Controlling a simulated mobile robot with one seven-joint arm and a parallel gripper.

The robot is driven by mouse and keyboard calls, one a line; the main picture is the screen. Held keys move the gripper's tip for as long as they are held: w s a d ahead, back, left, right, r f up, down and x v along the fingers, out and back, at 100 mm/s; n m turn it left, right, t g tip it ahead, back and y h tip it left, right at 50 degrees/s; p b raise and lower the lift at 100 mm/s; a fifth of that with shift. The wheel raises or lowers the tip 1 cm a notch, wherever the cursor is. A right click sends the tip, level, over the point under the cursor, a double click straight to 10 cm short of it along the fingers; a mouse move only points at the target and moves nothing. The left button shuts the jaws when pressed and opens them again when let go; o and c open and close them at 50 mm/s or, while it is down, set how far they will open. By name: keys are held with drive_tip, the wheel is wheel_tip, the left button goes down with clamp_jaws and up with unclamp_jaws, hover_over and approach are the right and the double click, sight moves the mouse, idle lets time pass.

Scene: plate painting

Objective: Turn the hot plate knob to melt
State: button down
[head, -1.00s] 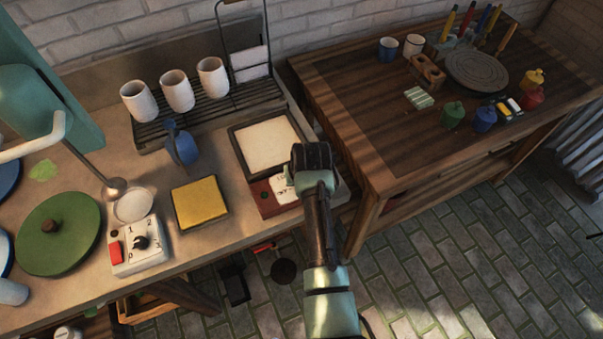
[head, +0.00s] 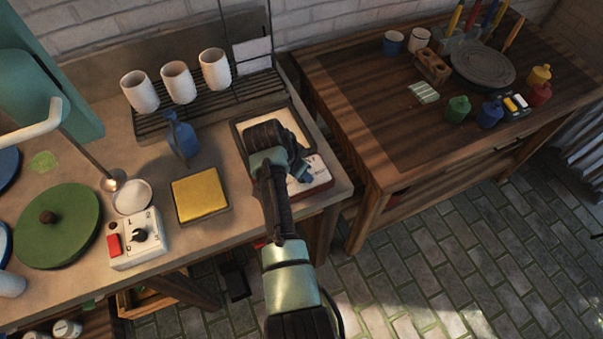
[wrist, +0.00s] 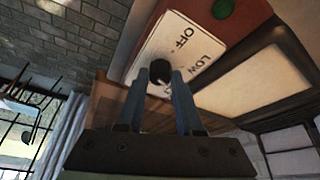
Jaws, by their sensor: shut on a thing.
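The hot plate (head: 240,138) sits at the right end of the counter, with a pale square top in a dark frame and a red front panel (head: 318,183). In the wrist view, the red panel (wrist: 232,42) carries a white dial card (wrist: 180,42) reading OFF and LOW; the rest of the card is hidden. The black knob (wrist: 160,71) is between the tips of my gripper (wrist: 167,80), which is shut on it. In the head view, my gripper (head: 302,173) is over the front panel, and my wrist hides part of the hot plate and the knob.
A yellow sponge tray (head: 200,194) lies left of the hot plate, with a blue bottle (head: 182,138) behind it. A white box with a dial (head: 137,240) stands further left. White cups (head: 177,82) are on a rack behind. A wooden table (head: 390,130) is to the right.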

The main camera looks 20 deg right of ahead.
drive_tip(key=shift+w+m+g+b, duration=0.1)
drive_tip(key=shift+m+g+b, duration=0.3)
drive_tip(key=shift+m, duration=0.5)
drive_tip(key=c, duration=0.6)
unclamp_jaws()
drive_tip(key=shift+o, duration=0.2)
drive_tip(key=shift+a+r, duration=0.1)
drive_tip(key=v, duration=1.3)
drive_tip(key=shift+b, duration=0.3)
drive_tip(key=shift+a, duration=0.1)
